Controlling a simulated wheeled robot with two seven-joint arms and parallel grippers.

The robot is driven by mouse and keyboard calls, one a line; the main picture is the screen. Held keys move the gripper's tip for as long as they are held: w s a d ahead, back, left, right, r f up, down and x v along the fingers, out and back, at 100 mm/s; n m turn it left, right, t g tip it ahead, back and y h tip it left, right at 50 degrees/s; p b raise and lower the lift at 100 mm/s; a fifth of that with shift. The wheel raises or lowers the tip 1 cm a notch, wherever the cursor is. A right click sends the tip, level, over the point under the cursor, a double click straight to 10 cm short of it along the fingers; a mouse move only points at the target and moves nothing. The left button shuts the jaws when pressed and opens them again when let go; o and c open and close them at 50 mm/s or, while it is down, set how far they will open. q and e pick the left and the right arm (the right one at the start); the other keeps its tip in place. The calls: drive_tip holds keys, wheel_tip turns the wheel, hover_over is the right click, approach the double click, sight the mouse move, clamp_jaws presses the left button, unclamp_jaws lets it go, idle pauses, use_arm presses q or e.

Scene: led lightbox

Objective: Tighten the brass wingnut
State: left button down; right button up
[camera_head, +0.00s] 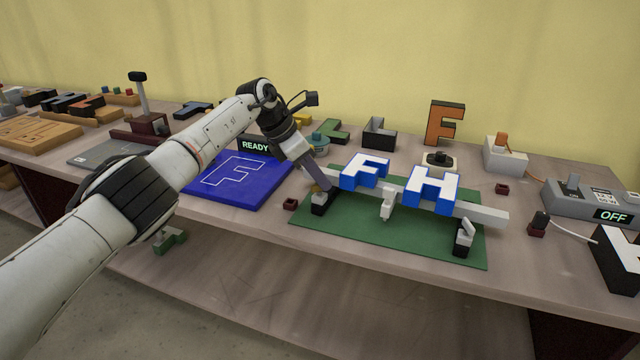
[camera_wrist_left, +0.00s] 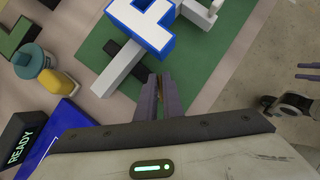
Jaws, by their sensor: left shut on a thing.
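My left gripper (camera_head: 328,190) reaches down to the left end of the white rail (camera_head: 489,213), beside a black-and-white foot (camera_head: 319,203). In the left wrist view its fingers (camera_wrist_left: 159,98) are close together at the rail's end. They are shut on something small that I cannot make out. I cannot pick out the brass wingnut; the fingers may hide it. A blue-edged white letter F (camera_head: 364,172) and letter H (camera_head: 433,188) stand on the rail. In the left wrist view, two slim grey fingers at the right edge look like my right gripper (camera_wrist_left: 309,71), apart and empty.
The rail stands over a green mat (camera_head: 375,242). A blue READY panel (camera_head: 237,182) lies to the left. Spare letters, including an orange F (camera_head: 444,123), stand behind. A grey OFF switch box (camera_head: 583,200) and cables are at the right.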

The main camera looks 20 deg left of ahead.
use_arm(q)
drive_tip(key=c, duration=1.9)
unclamp_jaws()
drive_tip(key=shift+f, duration=0.1)
drive_tip(key=shift+o, duration=0.2)
wheel_tip(320, 180, up, 8)
drive_tip(key=p, duration=0.6)
drive_tip(key=shift+r, duration=1.05)
